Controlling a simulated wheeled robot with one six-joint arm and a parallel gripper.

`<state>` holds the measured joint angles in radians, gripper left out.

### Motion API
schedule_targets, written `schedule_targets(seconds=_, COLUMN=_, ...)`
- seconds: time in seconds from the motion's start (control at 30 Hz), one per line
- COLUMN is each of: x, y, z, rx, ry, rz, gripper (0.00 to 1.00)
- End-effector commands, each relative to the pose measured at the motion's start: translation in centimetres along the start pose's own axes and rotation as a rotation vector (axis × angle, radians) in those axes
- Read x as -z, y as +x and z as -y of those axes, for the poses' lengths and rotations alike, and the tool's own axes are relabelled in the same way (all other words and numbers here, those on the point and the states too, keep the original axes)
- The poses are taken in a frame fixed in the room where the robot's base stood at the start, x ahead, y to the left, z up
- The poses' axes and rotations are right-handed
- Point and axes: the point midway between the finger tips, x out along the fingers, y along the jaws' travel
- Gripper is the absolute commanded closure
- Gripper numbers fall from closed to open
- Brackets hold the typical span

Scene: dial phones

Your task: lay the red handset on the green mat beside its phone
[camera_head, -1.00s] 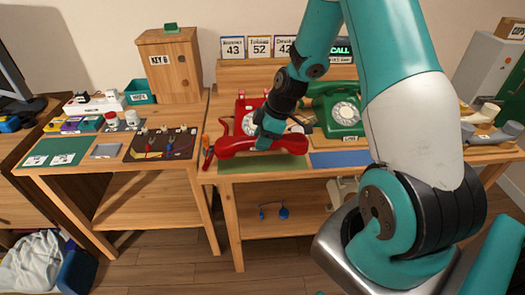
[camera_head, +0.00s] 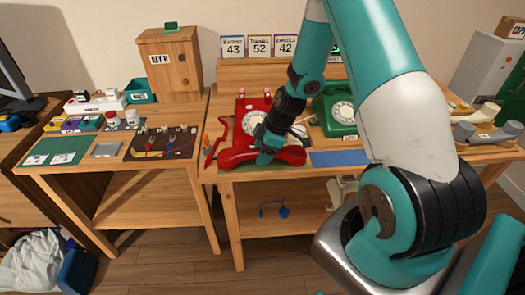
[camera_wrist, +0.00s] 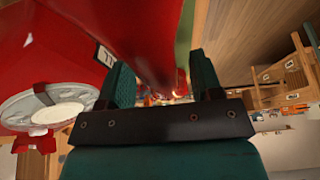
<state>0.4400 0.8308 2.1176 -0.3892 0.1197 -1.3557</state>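The red handset (camera_head: 236,157) lies level, low over the front part of the desk, in front of the red phone (camera_head: 243,107). It covers most of the green mat (camera_head: 285,167), of which only a strip shows. I cannot tell whether the handset touches the mat. My gripper (camera_head: 268,157) comes down on the handset's middle. In the wrist view the two fingers (camera_wrist: 162,85) stand on either side of the handset (camera_wrist: 150,35), closed around it. The red phone (camera_wrist: 35,45) with its dial is at the left there, and a green edge of the mat (camera_wrist: 184,35) shows beyond the handset.
A green phone (camera_head: 335,110) stands to the right, with a blue mat (camera_head: 340,158) before it. The red cord (camera_head: 222,137) and an orange item (camera_head: 206,142) are at the desk's left edge. A side table (camera_head: 120,160) with a dark board stands further left.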

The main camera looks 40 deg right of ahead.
Motion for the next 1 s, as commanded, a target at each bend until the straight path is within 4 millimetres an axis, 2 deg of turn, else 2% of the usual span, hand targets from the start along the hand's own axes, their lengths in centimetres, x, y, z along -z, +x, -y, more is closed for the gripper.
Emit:
schedule_targets(seconds=0.2, x=0.1, y=-0.2, z=0.0, rx=0.000, ry=0.000, rz=0.000, gripper=0.41)
schedule_targets(seconds=0.33, x=0.1, y=-1.2, z=-0.1, rx=-0.002, ry=0.001, rz=0.000, gripper=0.41)
schedule_targets(seconds=0.7, x=0.1, y=-9.0, z=-0.1, rx=-0.005, ry=0.000, rz=-0.001, gripper=0.41)
schedule_targets(seconds=0.93, x=0.2, y=-11.9, z=0.0, rx=-0.002, ry=0.001, rz=0.000, gripper=0.41)
schedule_targets(seconds=1.0, x=1.2, y=-12.5, z=0.5, rx=0.004, ry=0.004, rz=-0.001, gripper=0.41)
